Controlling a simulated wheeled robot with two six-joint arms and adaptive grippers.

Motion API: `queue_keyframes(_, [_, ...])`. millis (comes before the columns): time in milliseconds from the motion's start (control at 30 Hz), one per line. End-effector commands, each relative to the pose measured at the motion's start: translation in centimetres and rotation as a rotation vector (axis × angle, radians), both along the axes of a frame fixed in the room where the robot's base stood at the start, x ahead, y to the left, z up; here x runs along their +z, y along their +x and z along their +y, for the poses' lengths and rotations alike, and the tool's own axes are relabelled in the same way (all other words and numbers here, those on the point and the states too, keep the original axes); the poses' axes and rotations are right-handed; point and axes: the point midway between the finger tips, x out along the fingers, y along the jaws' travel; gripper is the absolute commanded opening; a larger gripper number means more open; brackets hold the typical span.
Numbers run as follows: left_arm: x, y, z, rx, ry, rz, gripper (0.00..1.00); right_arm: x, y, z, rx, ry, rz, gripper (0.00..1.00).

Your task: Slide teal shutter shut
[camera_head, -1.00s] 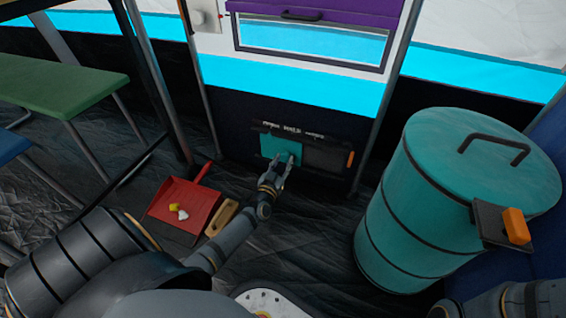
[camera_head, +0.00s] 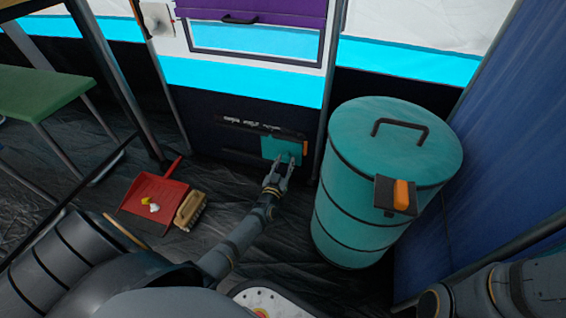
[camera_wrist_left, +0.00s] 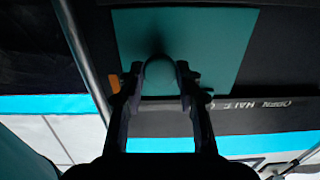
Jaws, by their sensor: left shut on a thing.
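The teal shutter (camera_head: 280,147) is a flat panel in a dark track low on the tent wall. It stands at the right end of the track, close beside an orange marker (camera_head: 305,147). My left gripper (camera_head: 284,161) is at the shutter's lower front, its fingers shut on the rounded teal knob. In the left wrist view the shutter (camera_wrist_left: 215,35) fills the upper middle and the knob (camera_wrist_left: 160,77) is between the fingertips. The orange marker (camera_wrist_left: 114,83) shows just left of the fingers. My right gripper is not in view.
A large teal bin (camera_head: 360,215) with a black lid handle stands close to the right of my left gripper. A red dustpan (camera_head: 147,207) and a brush (camera_head: 190,211) lie on the floor to the left. A purple shutter (camera_head: 275,11) is above.

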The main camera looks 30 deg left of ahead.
Motion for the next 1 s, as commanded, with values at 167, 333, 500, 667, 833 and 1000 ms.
queue_keyframes(167, [-0.1,0.0,-0.3,-0.002,-0.001,0.002,0.00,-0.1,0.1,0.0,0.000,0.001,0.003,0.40])
queue_keyframes(333, [-0.1,0.0,-0.4,-0.003,-0.002,0.001,0.00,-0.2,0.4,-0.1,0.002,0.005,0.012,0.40])
queue_keyframes(500, [-0.1,0.0,-0.4,-0.003,-0.003,0.002,0.52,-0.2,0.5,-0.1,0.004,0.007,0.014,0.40])
queue_keyframes(667, [-0.1,0.0,-0.3,-0.002,-0.001,0.002,0.58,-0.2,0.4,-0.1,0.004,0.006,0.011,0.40])
queue_keyframes(833, [0.0,0.0,-0.3,-0.001,-0.001,0.001,0.58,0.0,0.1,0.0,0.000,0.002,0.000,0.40])
queue_keyframes(1000, [1.4,0.0,-0.2,0.001,-0.001,-0.002,0.58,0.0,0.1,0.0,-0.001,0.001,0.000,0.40])
